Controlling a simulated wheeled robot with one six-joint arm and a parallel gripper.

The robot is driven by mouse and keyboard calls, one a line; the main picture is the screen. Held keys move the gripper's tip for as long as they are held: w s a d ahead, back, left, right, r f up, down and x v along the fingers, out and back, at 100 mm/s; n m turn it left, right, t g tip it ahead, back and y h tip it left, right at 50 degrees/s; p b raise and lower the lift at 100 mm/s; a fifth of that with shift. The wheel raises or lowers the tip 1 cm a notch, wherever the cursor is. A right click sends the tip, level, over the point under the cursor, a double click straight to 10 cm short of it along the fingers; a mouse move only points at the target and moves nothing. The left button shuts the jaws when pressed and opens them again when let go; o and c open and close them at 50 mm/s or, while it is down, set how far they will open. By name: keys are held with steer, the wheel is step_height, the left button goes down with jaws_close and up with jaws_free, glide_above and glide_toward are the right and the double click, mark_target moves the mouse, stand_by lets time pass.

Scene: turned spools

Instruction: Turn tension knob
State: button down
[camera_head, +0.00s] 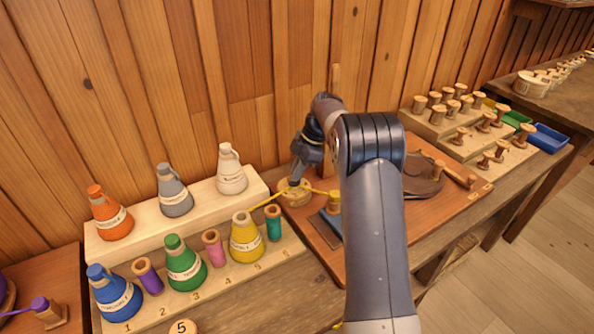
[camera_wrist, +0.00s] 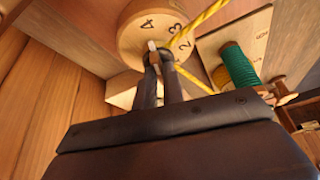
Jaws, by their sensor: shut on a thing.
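The tension knob (camera_head: 295,196) is a round pale wooden dial on the brown board (camera_head: 440,205), right of the cone stand. In the wrist view the knob (camera_wrist: 165,28) shows the numbers 4, 3 and 2 on its face. My gripper (camera_head: 295,182) reaches down onto it. In the wrist view my gripper (camera_wrist: 158,58) has its dark fingers close together at the knob, shut on it beside a small white mark. The exact grip is partly hidden by the fingers. Yellow thread (camera_head: 321,190) runs past the knob from the yellow cone (camera_head: 246,238) towards a small wooden spool (camera_head: 334,202).
Several thread cones and small spools stand on the stepped rack (camera_head: 110,248) at left. A teal spool (camera_head: 273,223) is near the board. Wooden spools fill a stepped stand (camera_head: 436,126) at right, near a blue bin (camera_head: 548,138). The plank wall is close behind.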

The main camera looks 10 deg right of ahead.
steer(key=c, duration=1.5)
jaws_free()
steer(key=v, duration=1)
steer(key=shift+d+r, duration=0.1)
steer(key=shift+r, duration=0.3)
steer(key=shift+f, duration=0.15)
steer(key=x, duration=1)
steer(key=shift+f, duration=0.25)
